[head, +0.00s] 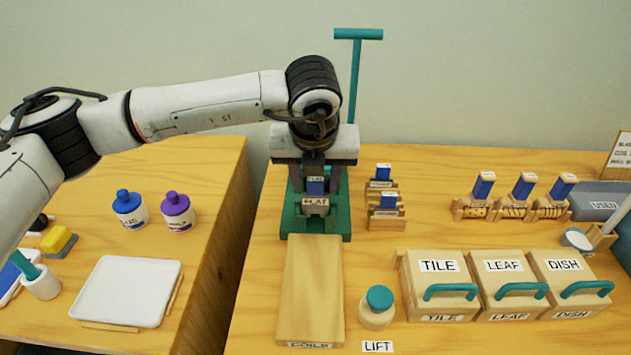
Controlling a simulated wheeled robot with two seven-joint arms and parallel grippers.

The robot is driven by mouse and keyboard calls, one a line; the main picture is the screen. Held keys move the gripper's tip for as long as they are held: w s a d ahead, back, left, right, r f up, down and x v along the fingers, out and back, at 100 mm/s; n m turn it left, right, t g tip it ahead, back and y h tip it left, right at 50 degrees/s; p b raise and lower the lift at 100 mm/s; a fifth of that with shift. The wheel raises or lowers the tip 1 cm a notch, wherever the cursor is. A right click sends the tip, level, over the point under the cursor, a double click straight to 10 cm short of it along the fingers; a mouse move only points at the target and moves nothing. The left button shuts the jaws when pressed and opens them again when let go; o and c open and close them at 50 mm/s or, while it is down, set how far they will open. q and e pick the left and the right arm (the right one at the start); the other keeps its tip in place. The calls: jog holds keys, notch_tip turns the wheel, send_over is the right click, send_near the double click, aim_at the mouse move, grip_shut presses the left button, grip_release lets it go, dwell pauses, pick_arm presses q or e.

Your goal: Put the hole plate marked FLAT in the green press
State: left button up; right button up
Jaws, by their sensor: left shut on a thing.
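The green press (287,222) stands at the back of the right-hand table, its long lever (357,80) pointing up with a crossbar on top. My left gripper (315,180) reaches in front of the press from above and is shut on the hole plate marked FLAT (316,206), by its blue grip. The plate is upright, its label facing me, in front of or within the press frame. My gripper and the plate hide the seat, so I cannot tell whether the plate touches it. My right gripper is not in view.
A wooden board marked COILS (313,285) lies before the press. Two small racks (387,222) with blue-gripped plates stand right of it.

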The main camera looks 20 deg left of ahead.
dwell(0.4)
pick_arm(q)
jog(key=o, duration=1.2)
jog(key=shift+r, duration=0.65)
jog(key=shift+r+p, duration=1.35)
jog(key=shift+r, duration=2.05)
